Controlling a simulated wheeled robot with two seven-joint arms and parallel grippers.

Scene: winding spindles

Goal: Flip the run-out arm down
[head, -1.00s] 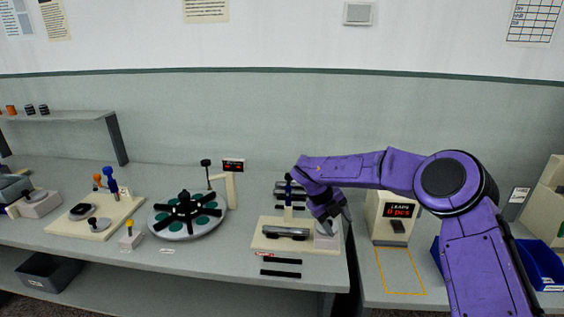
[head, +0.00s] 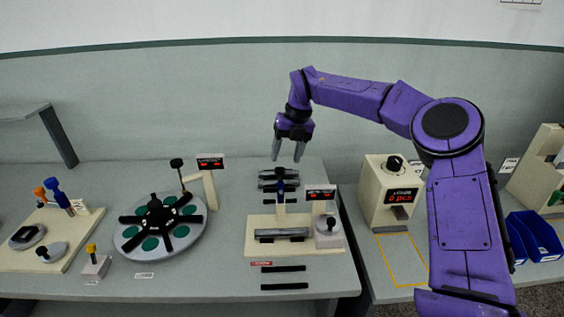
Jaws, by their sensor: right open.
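A cream fixture (head: 256,222) stands on the bench, with a grey spindle (head: 281,235) lying across it. An upright post with a dark blue upper part (head: 281,187) rises behind the spindle; it looks like the run-out arm, standing up, though its label cannot be read. A small display with red characters (head: 320,194) and a grey round block with a dark knob (head: 328,232) are at the fixture's right. My right gripper (head: 288,151) is open and empty, fingers pointing down, above and apart from the post. My left gripper is out of view.
Several dark bars lie behind the fixture, and two black strips (head: 284,287) lie in front. A turntable (head: 130,239) with a black-knobbed lever (head: 176,163) stands left. A counter box (head: 372,195) reading 0 pcs and blue bins (head: 540,236) are right.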

